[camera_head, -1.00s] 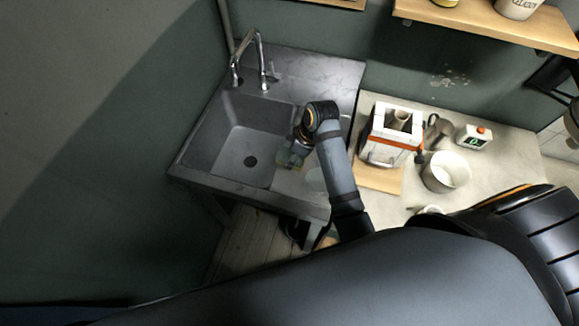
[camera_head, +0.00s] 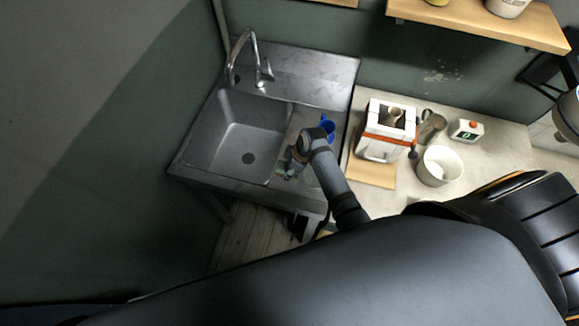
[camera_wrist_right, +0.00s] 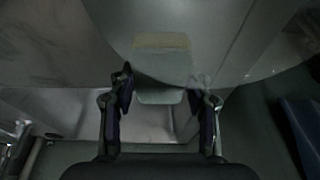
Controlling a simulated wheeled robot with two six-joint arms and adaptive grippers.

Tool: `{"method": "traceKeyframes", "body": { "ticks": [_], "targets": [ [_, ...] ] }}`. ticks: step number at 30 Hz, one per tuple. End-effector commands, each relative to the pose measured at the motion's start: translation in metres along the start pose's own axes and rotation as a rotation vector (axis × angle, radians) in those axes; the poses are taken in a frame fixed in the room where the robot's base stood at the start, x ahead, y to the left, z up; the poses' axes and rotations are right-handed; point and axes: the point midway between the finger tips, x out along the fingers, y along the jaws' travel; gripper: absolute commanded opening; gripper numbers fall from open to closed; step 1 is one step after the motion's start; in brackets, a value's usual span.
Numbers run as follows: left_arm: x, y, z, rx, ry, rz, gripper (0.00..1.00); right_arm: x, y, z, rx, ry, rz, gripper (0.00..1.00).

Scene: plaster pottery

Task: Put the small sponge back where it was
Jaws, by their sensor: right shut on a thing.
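My right gripper (camera_head: 291,169) is low over the right part of the steel sink unit, beside the basin. In the right wrist view its fingers (camera_wrist_right: 161,96) are shut on the small sponge (camera_wrist_right: 161,70), a pale block with a yellowish band. In the head view only a small greenish bit of the sponge shows by the fingertips, the rest hidden by the gripper. I cannot tell whether the sponge touches the surface below. My left gripper is not in view.
The steel sink basin (camera_head: 225,145) is empty, with a faucet (camera_head: 243,45) behind it. A blue mug (camera_head: 327,128) stands just behind my right wrist.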

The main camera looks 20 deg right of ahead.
Motion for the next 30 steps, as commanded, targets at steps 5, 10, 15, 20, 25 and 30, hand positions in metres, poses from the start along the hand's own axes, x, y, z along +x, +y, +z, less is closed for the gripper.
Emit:
{"method": "traceKeyframes", "body": {
  "ticks": [5, 10, 15, 20, 25, 30],
  "targets": [
    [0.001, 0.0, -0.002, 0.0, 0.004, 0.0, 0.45, 0.001, 0.0, 0.0, 0.0, 0.0, 0.0, 0.19],
    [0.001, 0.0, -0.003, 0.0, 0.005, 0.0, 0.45, 0.002, 0.0, 0.001, 0.0, 0.0, 0.001, 0.61],
    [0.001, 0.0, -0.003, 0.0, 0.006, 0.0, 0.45, 0.002, 0.0, 0.001, 0.0, 0.0, 0.001, 0.72],
    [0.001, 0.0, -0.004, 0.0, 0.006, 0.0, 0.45, 0.002, 0.0, 0.001, 0.0, 0.0, 0.001, 0.72],
    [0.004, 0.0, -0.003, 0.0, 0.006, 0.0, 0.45, -0.007, 0.001, 0.0, 0.0, 0.001, 0.004, 0.72],
    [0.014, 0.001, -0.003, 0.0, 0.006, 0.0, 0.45, -0.044, 0.002, 0.001, -0.002, 0.001, 0.007, 0.72]
  ]
}}
